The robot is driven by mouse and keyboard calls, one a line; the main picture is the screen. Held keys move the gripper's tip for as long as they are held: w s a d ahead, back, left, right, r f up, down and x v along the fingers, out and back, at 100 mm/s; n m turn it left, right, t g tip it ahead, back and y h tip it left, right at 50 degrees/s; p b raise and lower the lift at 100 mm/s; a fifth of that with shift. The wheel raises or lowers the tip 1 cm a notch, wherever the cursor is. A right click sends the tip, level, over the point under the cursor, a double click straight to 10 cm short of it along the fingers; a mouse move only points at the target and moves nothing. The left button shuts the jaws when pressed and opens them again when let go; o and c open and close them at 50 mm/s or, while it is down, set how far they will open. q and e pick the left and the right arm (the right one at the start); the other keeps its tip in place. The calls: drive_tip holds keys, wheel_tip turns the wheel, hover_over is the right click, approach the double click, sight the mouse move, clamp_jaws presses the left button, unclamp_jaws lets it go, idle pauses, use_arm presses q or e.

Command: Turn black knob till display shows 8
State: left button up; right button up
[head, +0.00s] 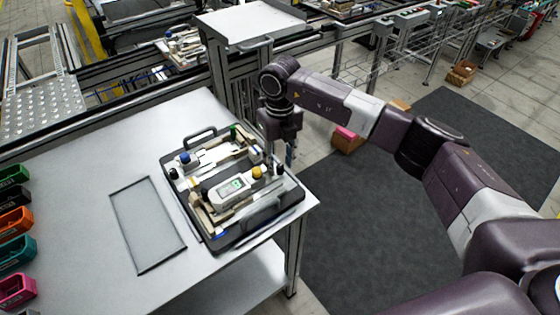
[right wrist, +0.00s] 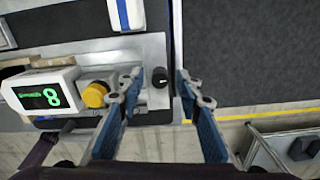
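The device with a display (head: 232,186) sits on the black pallet tray (head: 218,247) on the table. In the right wrist view its lit screen (right wrist: 41,96) shows small green text and a large green digit that looks like an 8. A yellow knob (right wrist: 95,95) is beside the display. The black knob (right wrist: 160,77) sits to the right of the yellow one. My right gripper (right wrist: 157,80) is open, with one fingertip on each side of the black knob in the picture; whether they touch it I cannot tell. In the head view my right gripper (head: 279,152) points down at the tray's right side. My left gripper is not in view.
An empty rectangular outlined mat (head: 146,225) lies left of the tray. Several coloured bins, including an orange one (head: 15,222), line the table's left edge. A conveyor frame and a grey stand (head: 248,22) are behind. The table between tray and bins is mostly clear.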

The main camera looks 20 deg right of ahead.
sight(280, 165)
wheel_tip(280, 165, up, 12)
idle(0.5)
drive_tip(key=shift+f, duration=0.1)
